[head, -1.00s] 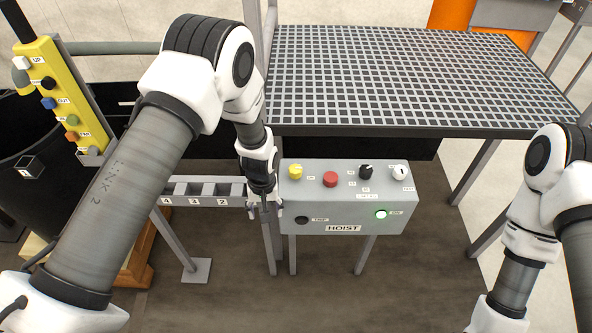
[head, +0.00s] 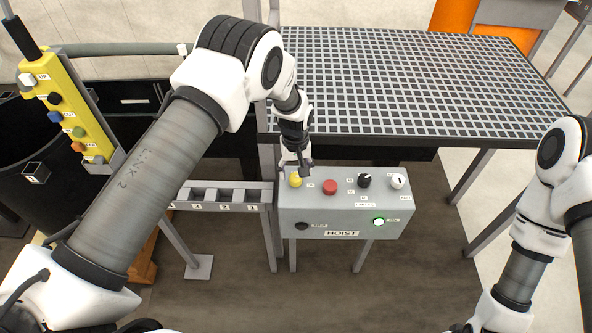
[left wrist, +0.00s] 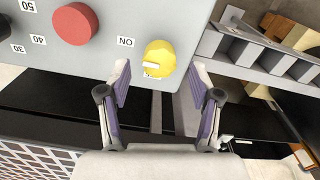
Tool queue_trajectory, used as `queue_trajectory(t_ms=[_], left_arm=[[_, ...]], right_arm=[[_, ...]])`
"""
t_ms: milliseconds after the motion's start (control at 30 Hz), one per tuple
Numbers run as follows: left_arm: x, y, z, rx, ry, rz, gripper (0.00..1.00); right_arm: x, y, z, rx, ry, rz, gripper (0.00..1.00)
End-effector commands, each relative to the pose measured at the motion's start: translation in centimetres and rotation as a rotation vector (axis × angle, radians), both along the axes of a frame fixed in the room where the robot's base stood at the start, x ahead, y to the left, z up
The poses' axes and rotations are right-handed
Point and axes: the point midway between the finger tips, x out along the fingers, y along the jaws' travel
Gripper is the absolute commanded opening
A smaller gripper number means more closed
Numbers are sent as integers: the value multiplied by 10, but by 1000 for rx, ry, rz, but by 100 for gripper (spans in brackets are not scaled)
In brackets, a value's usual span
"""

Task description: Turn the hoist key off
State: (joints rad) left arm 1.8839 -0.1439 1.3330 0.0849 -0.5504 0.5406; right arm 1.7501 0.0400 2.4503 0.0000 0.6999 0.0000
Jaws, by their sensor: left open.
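The grey HOIST box (head: 290,215) stands in front of the grating table. A round yellow knob (head: 295,181) sits at the left of its top face. In the left wrist view the yellow knob (left wrist: 159,59) has a white mark and an "ON" label beside it. My left gripper (head: 296,164) is open just over and behind this knob. In the left wrist view its two fingers (left wrist: 161,72) stand either side of the knob's near edge, apart from it. A green lamp (head: 378,222) on the front is lit. My right arm shows, but its gripper is out of view.
A red button (head: 330,187), a black knob (head: 364,180) and a white knob (head: 398,181) share the box top. The grating table (head: 420,85) lies behind. A numbered rack (head: 225,196) adjoins at left, with a yellow pendant (head: 62,105) farther left.

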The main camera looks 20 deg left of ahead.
Motion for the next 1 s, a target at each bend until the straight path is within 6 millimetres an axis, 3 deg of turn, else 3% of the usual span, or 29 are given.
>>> queue_trajectory(t_ms=[200, 400, 567, 600, 1000], left_arm=[[0, 0, -22, 0, 0, -1, 64], [0, 0, -24, 0, -1, -1, 64], [0, 0, -24, 0, -1, -1, 7], [0, 0, -24, 0, -1, -1, 4], [0, 0, -25, 0, -1, -42, 5]], right_arm=[[0, 0, 9, 0, 0, 0, 62], [0, 0, 8, 0, 0, 0, 62], [0, 0, 8, 0, 0, 0, 62], [0, 0, 8, 0, 0, 0, 62], [0, 0, 3, 0, 0, 0, 62]])
